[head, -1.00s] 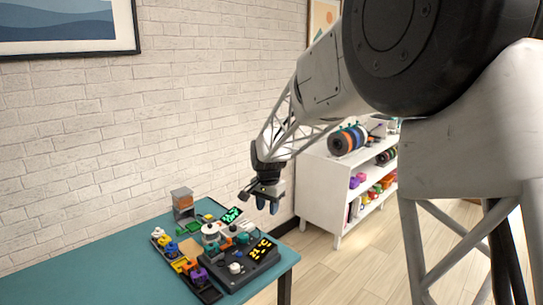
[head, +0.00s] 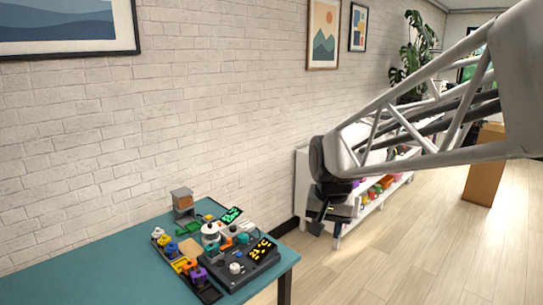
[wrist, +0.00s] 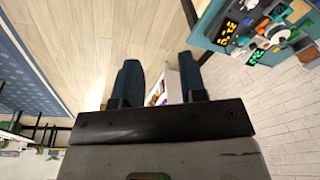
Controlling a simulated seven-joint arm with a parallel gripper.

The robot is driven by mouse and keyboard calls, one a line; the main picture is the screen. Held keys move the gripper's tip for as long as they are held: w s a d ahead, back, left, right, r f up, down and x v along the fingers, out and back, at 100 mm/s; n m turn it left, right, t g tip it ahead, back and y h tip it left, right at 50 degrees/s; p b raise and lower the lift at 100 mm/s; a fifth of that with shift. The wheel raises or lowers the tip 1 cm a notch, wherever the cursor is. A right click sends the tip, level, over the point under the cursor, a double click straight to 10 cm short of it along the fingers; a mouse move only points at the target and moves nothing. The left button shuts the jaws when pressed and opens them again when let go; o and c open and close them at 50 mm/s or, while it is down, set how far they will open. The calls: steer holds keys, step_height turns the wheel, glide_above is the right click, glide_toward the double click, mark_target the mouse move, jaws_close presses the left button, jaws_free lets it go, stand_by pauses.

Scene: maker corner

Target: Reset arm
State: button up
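My gripper (head: 317,226) hangs at the end of my lattice arm, right of the teal table (head: 80,262) and in front of the white shelf in the head view. In the wrist view its two dark blue fingers (wrist: 158,78) stand apart with nothing held between them; floor and part of the shelf show through the gap. My gripper is clear of the table and touches nothing that I can see.
On the table's right part sit a dark device with yellow digits (head: 246,262), a small grey and orange box (head: 183,202) and several coloured parts. The white shelf (head: 302,182) stands behind my gripper. Wooden floor (head: 420,255) on the right is open.

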steer(key=s+d+f+n, duration=0.1)
steer(key=s+d, duration=0.2)
steer(key=s, duration=0.8)
steer(key=s+d+f+n, duration=0.1)
steer(key=s+d+f, duration=0.1)
steer(key=s, duration=0.9)
steer(key=shift+d+n+t, duration=0.4)
steer(key=shift+d, duration=0.2)
